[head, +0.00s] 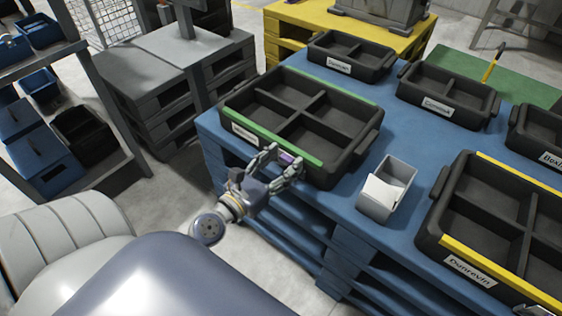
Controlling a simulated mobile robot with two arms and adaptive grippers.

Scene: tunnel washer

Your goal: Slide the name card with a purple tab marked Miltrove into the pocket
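My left gripper (279,161) is at the front wall of the black tray with green strips (345,166). A small purple piece (288,158), which looks like the tab of the name card, shows between its fingertips. The fingers appear closed on it. The rest of the card and any writing on it are hidden or too small to read. The tray's front wall bears a white label (244,133) left of the gripper. I cannot make out an empty pocket; the gripper covers part of this wall. My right gripper is not in view.
The tray stands on a blue pallet table (335,213). A grey bin with white cards (384,190) stands to its right. A yellow-striped tray labelled Dunrevin (470,268) is at the right front. More black labelled trays (447,92) stand behind.

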